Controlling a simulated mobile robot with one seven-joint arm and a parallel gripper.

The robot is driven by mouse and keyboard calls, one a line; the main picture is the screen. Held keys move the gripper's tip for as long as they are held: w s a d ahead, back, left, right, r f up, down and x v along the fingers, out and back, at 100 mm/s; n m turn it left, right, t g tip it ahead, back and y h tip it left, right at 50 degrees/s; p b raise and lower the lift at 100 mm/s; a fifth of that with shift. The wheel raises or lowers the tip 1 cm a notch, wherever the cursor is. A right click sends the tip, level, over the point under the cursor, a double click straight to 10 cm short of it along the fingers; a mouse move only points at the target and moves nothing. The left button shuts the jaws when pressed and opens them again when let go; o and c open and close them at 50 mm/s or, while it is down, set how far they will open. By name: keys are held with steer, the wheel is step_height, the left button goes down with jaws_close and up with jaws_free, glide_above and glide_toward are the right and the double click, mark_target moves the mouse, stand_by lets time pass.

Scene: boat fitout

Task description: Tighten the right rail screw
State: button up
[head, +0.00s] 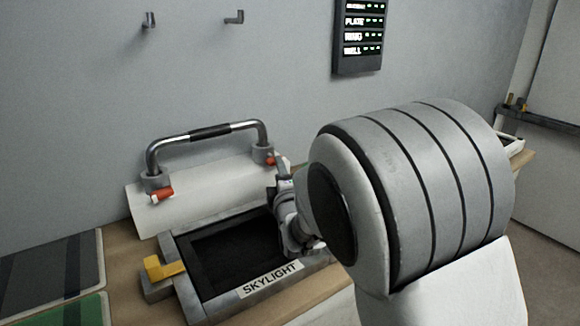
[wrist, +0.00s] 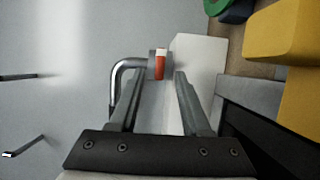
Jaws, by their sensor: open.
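A bent metal rail with a black grip (head: 210,132) stands on a white sloped panel (head: 200,203) against the wall. Its left foot has an orange screw with a white tip (head: 162,195). The right rail screw (head: 270,160) is orange, at the right foot, partly hidden by my gripper (head: 282,162). My gripper is close beside that screw; contact cannot be told. In the wrist view, my gripper (wrist: 158,80) is open, with nothing between its fingers.
Grey (head: 50,275) and green (head: 80,312) mats are at the left. Two wall hooks (head: 235,17) and a lit status board (head: 361,35) are above.

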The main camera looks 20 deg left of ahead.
steer(key=shift+x, duration=1.8)
jaws_close()
